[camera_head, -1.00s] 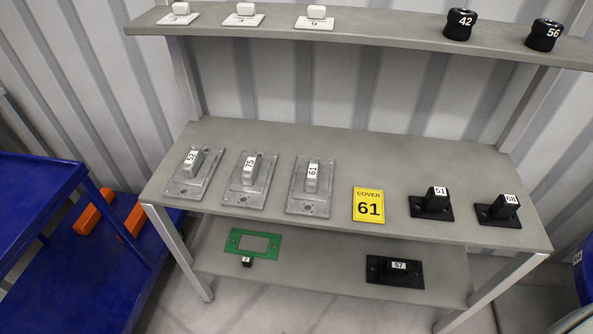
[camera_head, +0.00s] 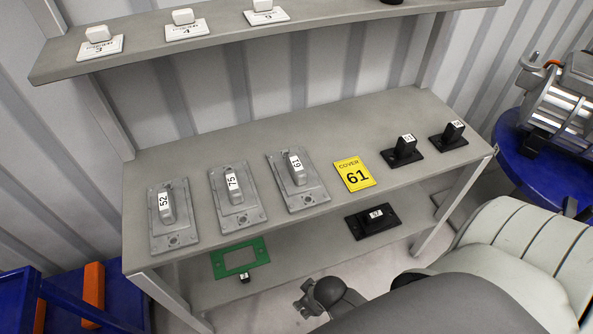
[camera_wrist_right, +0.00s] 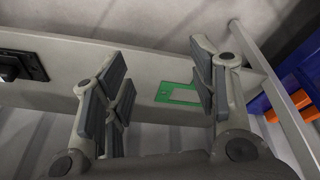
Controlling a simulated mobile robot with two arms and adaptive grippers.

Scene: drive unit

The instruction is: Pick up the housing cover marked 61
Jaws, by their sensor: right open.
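The housing cover marked 61 (camera_head: 305,195) is a grey metal plate with a raised, labelled handle. It lies on the middle shelf, right of the similar covers marked 75 (camera_head: 238,212) and 52 (camera_head: 173,237). My right gripper (camera_head: 310,301) is low in front of the shelves, below and apart from the cover. In the wrist view its fingers (camera_wrist_right: 162,92) are spread with nothing between them. The cover does not show in the wrist view. My left gripper is not in view.
Two black parts (camera_head: 404,154) (camera_head: 449,139) sit right of the sign. The lower shelf holds a green frame (camera_head: 222,268) and a black part (camera_head: 370,224). An upper shelf (camera_head: 140,62) with white pieces overhangs the back. Blue carts stand left and right.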

